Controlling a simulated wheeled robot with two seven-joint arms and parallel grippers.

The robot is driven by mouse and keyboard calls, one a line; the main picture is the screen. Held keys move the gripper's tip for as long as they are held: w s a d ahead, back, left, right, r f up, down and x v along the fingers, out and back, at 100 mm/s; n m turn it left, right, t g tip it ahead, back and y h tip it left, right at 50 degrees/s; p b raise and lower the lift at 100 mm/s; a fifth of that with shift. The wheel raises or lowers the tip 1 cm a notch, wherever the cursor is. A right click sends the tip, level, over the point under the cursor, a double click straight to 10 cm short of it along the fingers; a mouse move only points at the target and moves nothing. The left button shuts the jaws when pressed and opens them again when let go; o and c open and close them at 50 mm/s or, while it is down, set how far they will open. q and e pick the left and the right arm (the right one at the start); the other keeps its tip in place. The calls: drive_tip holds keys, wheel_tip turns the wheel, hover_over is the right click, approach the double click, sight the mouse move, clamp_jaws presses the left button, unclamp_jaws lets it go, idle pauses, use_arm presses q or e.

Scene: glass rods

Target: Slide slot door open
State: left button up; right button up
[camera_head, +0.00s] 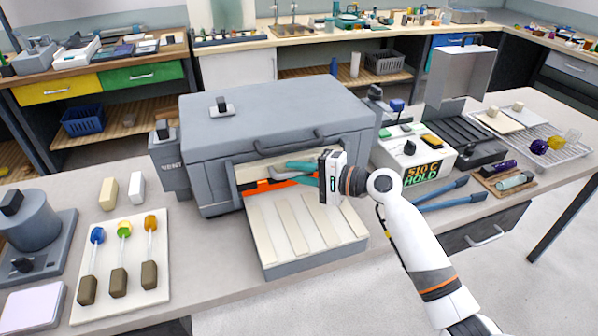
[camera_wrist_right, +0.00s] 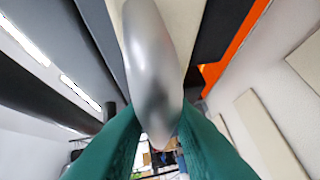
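The slot door (camera_head: 251,172) is a cream panel in the front opening of the large grey kiln (camera_head: 270,110). An orange strip (camera_head: 262,187) shows beside and below it, so the slot looks partly uncovered. My right gripper (camera_head: 302,174) reaches in from the right at the slot, its teal fingers pointing left. In the right wrist view, a smooth silver handle (camera_wrist_right: 152,65) lies between the two teal fingers, which appear to press on both its sides. The cream door surface and orange strip lie beyond the handle. My left gripper is not in view.
A ribbed cream shelf (camera_head: 305,228) juts out below the slot. A dark bar handle (camera_head: 290,142) runs above it. A control box (camera_head: 415,155), blue-handled tongs (camera_head: 440,195) and a board with rods (camera_head: 120,265) stand on either side.

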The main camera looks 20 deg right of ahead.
drive_tip(key=b+v, duration=0.2)
drive_tip(key=v, duration=1)
drive_tip(key=shift+f, duration=0.1)
drive_tip(key=shift+s, duration=0.1)
